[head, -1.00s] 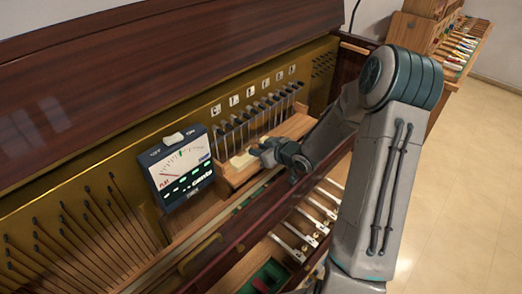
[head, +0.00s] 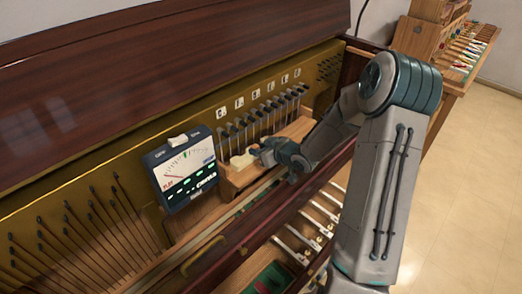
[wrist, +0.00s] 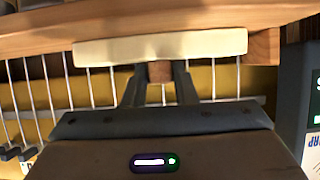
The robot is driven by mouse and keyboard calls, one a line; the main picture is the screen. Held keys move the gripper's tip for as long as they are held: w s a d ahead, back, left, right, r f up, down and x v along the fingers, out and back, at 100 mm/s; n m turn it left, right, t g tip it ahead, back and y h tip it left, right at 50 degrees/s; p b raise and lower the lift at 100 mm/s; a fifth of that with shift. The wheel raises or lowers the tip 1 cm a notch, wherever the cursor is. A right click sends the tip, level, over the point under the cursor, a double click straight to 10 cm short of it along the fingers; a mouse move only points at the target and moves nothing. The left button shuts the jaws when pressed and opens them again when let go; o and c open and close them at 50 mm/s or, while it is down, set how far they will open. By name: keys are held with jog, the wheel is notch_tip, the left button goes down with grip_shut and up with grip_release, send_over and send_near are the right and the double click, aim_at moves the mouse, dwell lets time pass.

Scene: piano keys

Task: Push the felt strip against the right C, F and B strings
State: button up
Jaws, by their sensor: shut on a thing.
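The felt strip (wrist: 160,47) is a long cream bar lying across the line of the thin strings (wrist: 90,85) in the wrist view. My gripper (wrist: 160,75) is shut on a small brown wooden block at the middle of the strip. In the head view my gripper (head: 262,153) holds the cream strip (head: 240,162) low in front of the right-hand strings (head: 262,125), just above a wooden ledge. I cannot tell whether the felt touches the strings. Small letter labels (head: 269,88) sit above this string group, too small to read surely.
A dark tuning meter (head: 183,170) with a dial and green lights stands just left of the ledge (head: 295,130). More tuning pins (head: 80,225) fill the left of the gold plate. A dark wooden rail (head: 235,232) runs in front.

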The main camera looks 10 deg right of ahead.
jog(key=shift+w+a, duration=0.15)
jog(key=shift+w, duration=0.05)
jog(key=o, duration=0.9)
jog(key=shift+s+d+f+p+v, duration=0.15)
jog(key=shift+f+p+v, duration=0.25)
jog(key=shift+v, duration=0.95)
jog(key=shift+s+f+p+v, duration=0.15)
jog(key=shift+p+v, duration=0.45)
jog(key=shift+v, duration=0.7)
jog(key=shift+s+d+f+p+v, duration=0.1)
jog(key=shift+f+p+v, duration=0.3)
jog(key=shift+v, duration=0.95)
jog(key=shift+r, duration=0.1)
